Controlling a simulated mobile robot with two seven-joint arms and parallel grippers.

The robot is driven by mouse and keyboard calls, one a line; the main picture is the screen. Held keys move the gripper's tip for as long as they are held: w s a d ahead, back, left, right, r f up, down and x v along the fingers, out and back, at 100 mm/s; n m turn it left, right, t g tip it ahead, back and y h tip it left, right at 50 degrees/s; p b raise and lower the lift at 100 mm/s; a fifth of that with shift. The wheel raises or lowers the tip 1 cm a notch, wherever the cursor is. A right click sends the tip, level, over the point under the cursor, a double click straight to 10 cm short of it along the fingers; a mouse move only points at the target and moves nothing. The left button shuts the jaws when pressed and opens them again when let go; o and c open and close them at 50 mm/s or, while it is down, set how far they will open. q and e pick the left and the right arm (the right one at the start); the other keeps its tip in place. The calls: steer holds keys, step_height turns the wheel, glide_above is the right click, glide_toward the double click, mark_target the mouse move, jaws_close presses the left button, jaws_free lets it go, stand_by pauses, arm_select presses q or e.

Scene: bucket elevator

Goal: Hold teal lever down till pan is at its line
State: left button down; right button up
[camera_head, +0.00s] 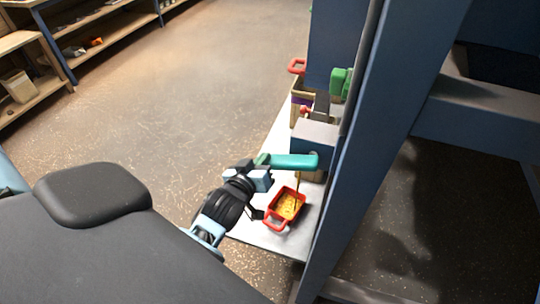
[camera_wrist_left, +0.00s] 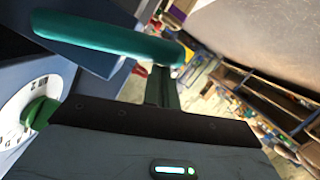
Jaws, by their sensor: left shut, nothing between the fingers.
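The teal lever (camera_head: 295,161) sticks out to the left from the blue-grey machine, above the white shelf; in the left wrist view its rounded bar (camera_wrist_left: 110,38) crosses the upper left. My left gripper (camera_head: 263,163) is shut and empty at the lever's free end; I cannot tell if it touches. In the wrist view a dark green finger part (camera_wrist_left: 160,88) stands just below the bar's end. A red pan (camera_head: 273,223) with yellow contents is below the lever, near the shelf's front. I cannot make out its line.
The white shelf (camera_head: 258,236) runs along a blue upright post (camera_head: 345,160). Behind the lever are a grey-topped block (camera_head: 314,133), a green part (camera_head: 341,83) and a red handle (camera_head: 297,66). The wrist view shows a white dial (camera_wrist_left: 22,100) with a green knob. Open floor lies left.

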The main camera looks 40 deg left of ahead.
arm_select(q)
steer(key=shift+d+f+n+h, duration=0.15)
steer(key=shift+f+n+h, duration=0.25)
steer(key=shift+f+n, duration=0.8)
arm_select(e)
steer(key=shift+a+f, duration=0.1)
steer(key=shift+a, duration=0.05)
arm_select(q)
steer(key=shift+f, duration=0.25)
arm_select(e)
steer(key=shift+s, duration=0.25)
arm_select(q)
steer(key=shift+d+f, duration=0.1)
steer(key=shift+f, duration=0.05)
arm_select(e)
steer(key=shift+w, duration=0.35)
steer(key=shift+s, duration=0.45)
steer(key=shift+w, duration=0.45)
stand_by(0.3)
arm_select(q)
steer(key=shift+f, duration=0.1)
arm_select(e)
steer(key=shift+s, duration=0.45)
stand_by(0.3)
